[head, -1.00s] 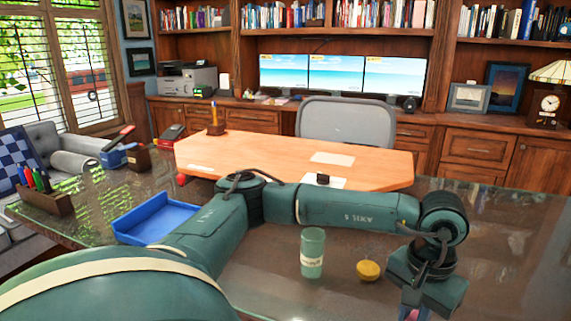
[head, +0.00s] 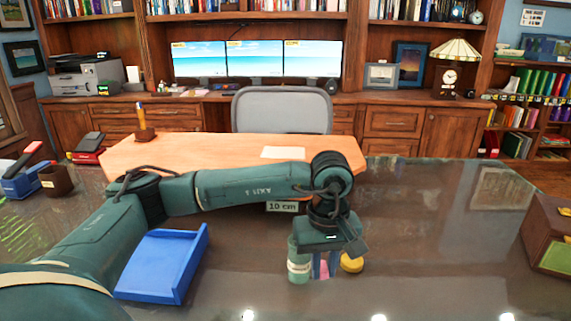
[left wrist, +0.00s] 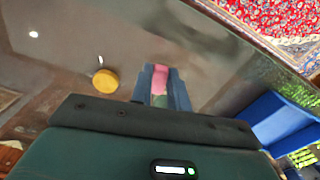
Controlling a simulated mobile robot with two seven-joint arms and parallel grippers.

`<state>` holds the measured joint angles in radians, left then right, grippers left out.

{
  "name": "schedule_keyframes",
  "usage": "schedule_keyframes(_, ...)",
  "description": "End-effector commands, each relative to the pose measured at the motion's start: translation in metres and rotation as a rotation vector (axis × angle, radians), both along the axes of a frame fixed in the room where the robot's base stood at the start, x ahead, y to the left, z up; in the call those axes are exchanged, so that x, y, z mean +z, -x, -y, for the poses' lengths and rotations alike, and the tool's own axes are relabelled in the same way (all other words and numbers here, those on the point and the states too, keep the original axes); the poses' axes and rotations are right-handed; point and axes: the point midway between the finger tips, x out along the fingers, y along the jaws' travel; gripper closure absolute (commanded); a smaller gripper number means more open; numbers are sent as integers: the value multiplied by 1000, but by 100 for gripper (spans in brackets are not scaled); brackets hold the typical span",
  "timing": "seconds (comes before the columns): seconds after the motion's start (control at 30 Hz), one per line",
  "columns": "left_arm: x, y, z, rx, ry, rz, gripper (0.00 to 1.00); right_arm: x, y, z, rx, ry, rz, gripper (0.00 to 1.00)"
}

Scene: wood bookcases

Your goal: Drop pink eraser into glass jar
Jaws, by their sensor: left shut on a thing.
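My left gripper (head: 325,275) hangs pointing down over the dark glass-topped desk, its fingers shut on the pink eraser (head: 322,268). In the left wrist view the eraser (left wrist: 160,78) shows between the two blue-grey fingers. A greenish jar (head: 298,268) with a pale label stands upright just left of the fingers in the head view; the gripper body hides its top. In the left wrist view a bit of green (left wrist: 159,101) shows between the fingers beside the eraser; I cannot tell whether it is the jar. My right gripper is not in view.
A yellow round object (head: 352,262) lies just right of the fingers. A blue tray (head: 163,266) lies to the left under my arm. A brown box (head: 545,235) stands at the right edge. The desk between the yellow object and the box is clear.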

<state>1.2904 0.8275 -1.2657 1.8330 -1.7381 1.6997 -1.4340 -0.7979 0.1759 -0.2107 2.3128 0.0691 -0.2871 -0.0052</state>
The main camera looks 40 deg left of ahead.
Motion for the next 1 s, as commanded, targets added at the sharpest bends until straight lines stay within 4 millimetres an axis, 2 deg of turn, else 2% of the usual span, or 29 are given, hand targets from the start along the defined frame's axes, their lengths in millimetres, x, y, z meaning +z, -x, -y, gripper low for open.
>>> schedule_keyframes(0.03, 12, -3, -4, 140, 3, -1, 100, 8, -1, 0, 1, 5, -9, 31)
schedule_keyframes(0.47, 57, -23, -33, 1278, 22, 0, 100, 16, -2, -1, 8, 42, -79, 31)
schedule_keyframes(1.0, 116, -41, -81, 2871, 36, -13, 100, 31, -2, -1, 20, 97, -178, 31)
